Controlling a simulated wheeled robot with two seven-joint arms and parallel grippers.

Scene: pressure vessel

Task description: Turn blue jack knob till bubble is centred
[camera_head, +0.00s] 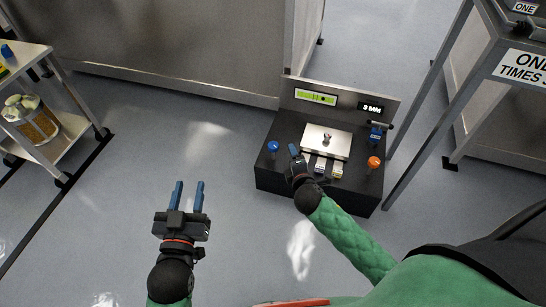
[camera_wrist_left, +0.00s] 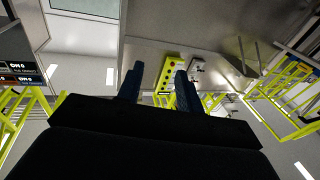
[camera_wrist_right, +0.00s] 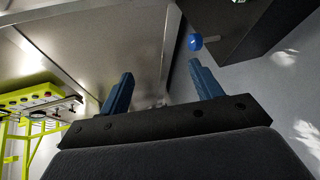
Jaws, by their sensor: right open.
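The blue knob (camera_head: 273,147) stands on the left side of a dark box (camera_head: 268,183). In the right wrist view the blue knob (camera_wrist_right: 195,41) shows just beyond the right-hand fingertip. My right gripper (camera_head: 294,150) is over the box, right of the knob in the head view; its fingers are open and not around the knob (camera_wrist_right: 160,70). A green level window (camera_head: 316,97) is on the box's upright back panel; the bubble is too small to place surely. My left gripper (camera_head: 187,184) is open and empty over the floor, left of the box.
An orange knob (camera_head: 374,162) and a display reading "3 MM" (camera_head: 371,107) are at the box's right. A metal plate (camera_head: 340,138) sits mid-box. A metal-legged stand (camera_head: 430,95) is close on the right. A shelf cart (camera_head: 62,125) stands far left. Floor between is clear.

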